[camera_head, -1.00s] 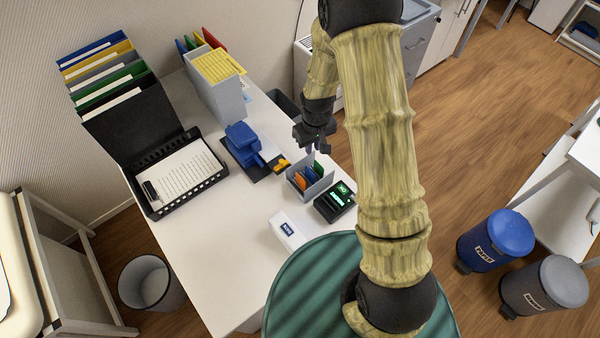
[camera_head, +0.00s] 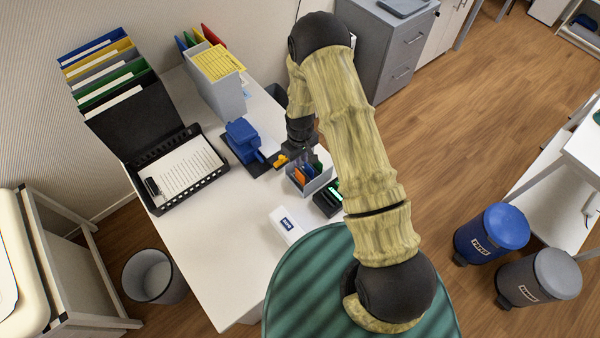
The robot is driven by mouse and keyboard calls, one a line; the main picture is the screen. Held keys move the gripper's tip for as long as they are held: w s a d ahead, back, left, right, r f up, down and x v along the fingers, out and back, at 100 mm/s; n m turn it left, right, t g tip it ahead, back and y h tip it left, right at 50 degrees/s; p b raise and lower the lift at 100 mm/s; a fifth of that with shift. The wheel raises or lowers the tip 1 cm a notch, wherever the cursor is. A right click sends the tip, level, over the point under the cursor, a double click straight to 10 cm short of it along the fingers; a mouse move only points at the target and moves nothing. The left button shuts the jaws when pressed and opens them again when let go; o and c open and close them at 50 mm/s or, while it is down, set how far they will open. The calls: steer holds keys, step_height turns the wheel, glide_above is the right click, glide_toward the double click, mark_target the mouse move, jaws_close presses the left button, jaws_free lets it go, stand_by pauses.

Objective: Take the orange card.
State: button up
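The orange card (camera_head: 299,175) stands in a small grey card holder (camera_head: 317,186) on the white desk, at the left end of the holder. A blue and a green card (camera_head: 316,161) stand beside it. My gripper (camera_head: 300,158) is low over the back of the holder, close to the cards. Its fingers are small and dark here, and I cannot tell whether they are open or touch a card.
A black device (camera_head: 328,200) with a green display stands right of the holder, partly behind my arm. A white box (camera_head: 287,226) lies in front. A blue hole punch (camera_head: 242,138) and a black tray (camera_head: 183,172) are to the left. The desk (camera_head: 221,252) is clear at the front left.

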step_height(320, 180, down, 9)
steer(key=b, duration=0.5)
steer(key=shift+f, duration=0.1)
steer(key=shift+c, duration=0.4)
jaws_close()
steer(key=shift+r+p, duration=1.25)
steer(key=shift+r, duration=1.3)
steer(key=shift+w+r, duration=0.1)
steer(key=shift+r+p, duration=1.4)
steer(key=shift+r, duration=1)
